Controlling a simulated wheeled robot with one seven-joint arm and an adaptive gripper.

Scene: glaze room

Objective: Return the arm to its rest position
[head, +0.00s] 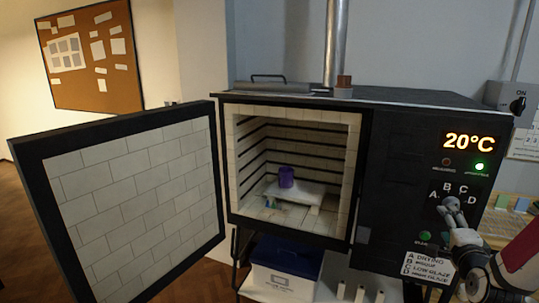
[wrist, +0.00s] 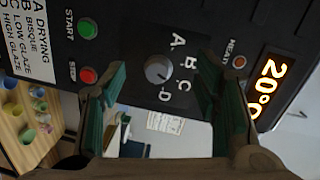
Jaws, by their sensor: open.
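My gripper (wrist: 162,66) is open and empty, its two green-padded fingers spread on either side of the grey dial (wrist: 158,70) on the kiln's control panel. In the head view my gripper (head: 461,222) is at the right of the kiln, in front of the panel's lower part, and my arm comes in from the right edge. The dial is marked A, B, C and D. I cannot tell whether the fingers touch the panel.
The kiln door (head: 130,195) stands wide open to the left. A purple cup (head: 286,177) stands on a pale shelf (head: 311,190) inside the kiln. The display (head: 469,141) reads 20°C. Green start (wrist: 88,29) and red stop (wrist: 88,76) buttons are near the dial.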

